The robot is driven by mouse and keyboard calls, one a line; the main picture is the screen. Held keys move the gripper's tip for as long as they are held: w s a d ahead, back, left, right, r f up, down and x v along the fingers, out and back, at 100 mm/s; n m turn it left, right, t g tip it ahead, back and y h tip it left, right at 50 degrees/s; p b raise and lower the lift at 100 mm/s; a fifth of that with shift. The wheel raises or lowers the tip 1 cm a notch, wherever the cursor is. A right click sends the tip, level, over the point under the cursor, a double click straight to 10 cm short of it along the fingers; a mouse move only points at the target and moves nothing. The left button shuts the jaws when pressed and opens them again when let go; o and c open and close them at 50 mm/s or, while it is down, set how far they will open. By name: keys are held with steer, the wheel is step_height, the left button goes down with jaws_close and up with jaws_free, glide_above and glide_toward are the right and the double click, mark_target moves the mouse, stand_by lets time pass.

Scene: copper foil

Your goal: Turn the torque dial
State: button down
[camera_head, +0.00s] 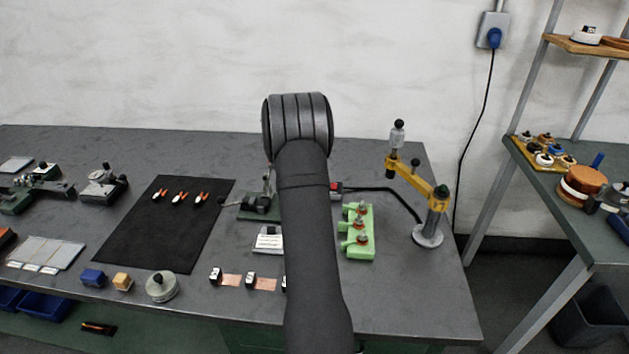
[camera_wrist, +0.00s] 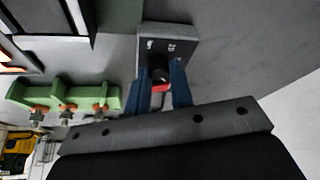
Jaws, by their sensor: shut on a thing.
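In the wrist view, a grey box (camera_wrist: 178,38) with small white markings carries a dark round dial (camera_wrist: 159,71) on its near face. My gripper (camera_wrist: 160,80) has its two blue fingers on either side of this dial and is shut on it. A red patch shows between the fingers just below the dial. How far the dial is turned cannot be read. In the head view my arm hides the gripper and the dial. A small part of the box with a red spot (camera_head: 336,187) shows right of my arm, where a black cable ends.
A green fixture (camera_head: 358,232) with several metal clamps stands close by, right of my arm. A yellow jointed arm (camera_head: 412,178) on a round base stands farther right. A black mat (camera_head: 165,232) with several orange-handled tools lies left. The back of the table is mostly clear.

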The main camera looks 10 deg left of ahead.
steer(key=shift+m+g, duration=0.3)
steer(key=shift+m, duration=0.4)
steer(key=shift+a, duration=0.1)
steer(key=c, duration=1.3)
jaws_free()
steer(key=shift+o, duration=0.2)
steer(key=v, duration=1.7)
steer(key=shift+a+r, duration=0.15)
steer(key=x, duration=1.7)
